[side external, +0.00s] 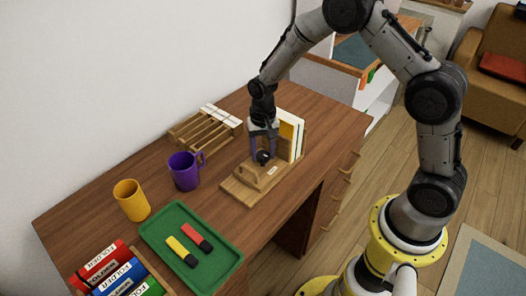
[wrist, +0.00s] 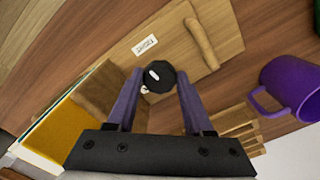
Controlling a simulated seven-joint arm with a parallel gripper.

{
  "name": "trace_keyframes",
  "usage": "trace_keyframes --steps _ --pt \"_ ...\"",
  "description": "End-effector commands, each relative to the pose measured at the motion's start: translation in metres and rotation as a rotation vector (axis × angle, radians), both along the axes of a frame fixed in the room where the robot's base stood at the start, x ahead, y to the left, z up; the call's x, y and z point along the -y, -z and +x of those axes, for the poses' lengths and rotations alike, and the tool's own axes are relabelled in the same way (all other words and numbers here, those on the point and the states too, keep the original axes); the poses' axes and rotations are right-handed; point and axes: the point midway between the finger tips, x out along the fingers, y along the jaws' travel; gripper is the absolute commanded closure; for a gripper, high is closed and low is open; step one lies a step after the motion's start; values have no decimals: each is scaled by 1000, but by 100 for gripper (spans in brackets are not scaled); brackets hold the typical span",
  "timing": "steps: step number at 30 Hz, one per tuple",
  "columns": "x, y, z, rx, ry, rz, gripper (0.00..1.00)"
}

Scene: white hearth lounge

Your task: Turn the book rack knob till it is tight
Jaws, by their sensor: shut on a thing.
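The wooden book rack (side external: 240,190) stands on the desk, with upright books (side external: 290,135) at its back end. Its black knob (side external: 263,157) sits low between the fingers of my gripper (side external: 263,150). In the wrist view the round black knob (wrist: 159,77) with a white mark on top lies between the purple fingertips of my gripper (wrist: 158,88). My gripper is shut on the knob from above. A small white label (wrist: 145,45) and a wooden bar (wrist: 201,43) are on the rack's base. How tight the knob is cannot be seen.
A purple mug (side external: 184,171) stands left of the rack, with a yellow mug (side external: 131,200) further left. A green tray (side external: 222,269) holds two markers. A slatted wooden holder (side external: 190,130) is behind. Folders (side external: 120,275) are at the front left.

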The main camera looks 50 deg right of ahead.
Motion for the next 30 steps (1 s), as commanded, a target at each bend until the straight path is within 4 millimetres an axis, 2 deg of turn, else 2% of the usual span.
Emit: trace_keyframes --steps 9,24,25,29,30 --pt "0 -2 2 6 99 0 100" --pt "0 -2 3 8 117 1 100" --pt "0 -2 3 8 117 1 43" --pt "0 -2 2 7 116 1 20" --pt "0 -1 2 6 115 0 18"
